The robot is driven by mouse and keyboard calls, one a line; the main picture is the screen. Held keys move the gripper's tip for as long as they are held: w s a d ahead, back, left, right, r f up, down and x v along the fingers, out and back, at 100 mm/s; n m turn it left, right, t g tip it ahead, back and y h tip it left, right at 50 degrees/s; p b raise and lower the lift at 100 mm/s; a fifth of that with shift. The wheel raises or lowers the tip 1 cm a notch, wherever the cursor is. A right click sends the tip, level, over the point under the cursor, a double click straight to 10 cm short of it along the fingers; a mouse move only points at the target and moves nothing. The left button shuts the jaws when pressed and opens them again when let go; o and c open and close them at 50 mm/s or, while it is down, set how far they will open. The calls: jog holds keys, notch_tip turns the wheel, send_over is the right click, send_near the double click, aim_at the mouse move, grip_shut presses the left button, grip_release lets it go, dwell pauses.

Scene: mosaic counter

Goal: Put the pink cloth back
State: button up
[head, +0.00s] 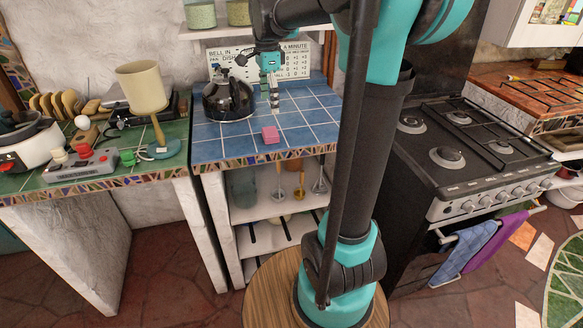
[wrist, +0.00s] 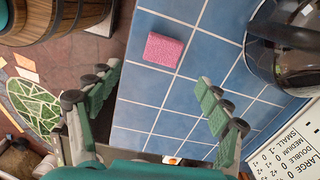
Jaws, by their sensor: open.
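The pink cloth (head: 270,134) is a small flat, block-like pink piece lying on the blue tiled counter (head: 215,150), close to its front edge. In the wrist view the pink cloth (wrist: 163,50) lies on the tiles above the middle, beyond the fingertips and apart from them. My gripper (head: 274,101) is over the back part of the same counter, behind the cloth and right of the kettle. In the wrist view the two fingers of my gripper (wrist: 160,92) are spread wide with nothing between them.
A black kettle (head: 228,102) stands left of my gripper; the kettle also shows in the wrist view (wrist: 290,60). A white sign (head: 292,62) leans at the back. The stove (head: 445,150) is at right, with a blue towel (head: 466,247) and a purple towel (head: 497,242) hanging on its rail.

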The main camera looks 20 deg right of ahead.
jog(key=s+f+n, duration=0.2)
jog(key=s+f, duration=0.1)
jog(key=s+d+f+n+t, duration=0.1)
jog(key=s+f+n, duration=0.2)
jog(key=f, duration=0.1)
jog(key=s+d+f+n+t, duration=0.1)
jog(key=s+f+n, duration=0.2)
jog(key=f, duration=0.1)
jog(key=shift+s+d+f, duration=0.15)
jog(key=shift+d, duration=0.05)
jog(key=s+d+f+n+t, duration=0.1)
jog(key=s+f+n+t, duration=0.1)
jog(key=s+f+n, duration=0.6)
jog(key=s+f, duration=0.2)
jog(key=s, duration=0.1)
jog(key=shift+s+d+f+n, duration=0.2)
jog(key=shift+s+f+n, duration=0.1)
jog(key=shift+s+n, duration=0.1)
jog(key=shift+c, duration=0.5)
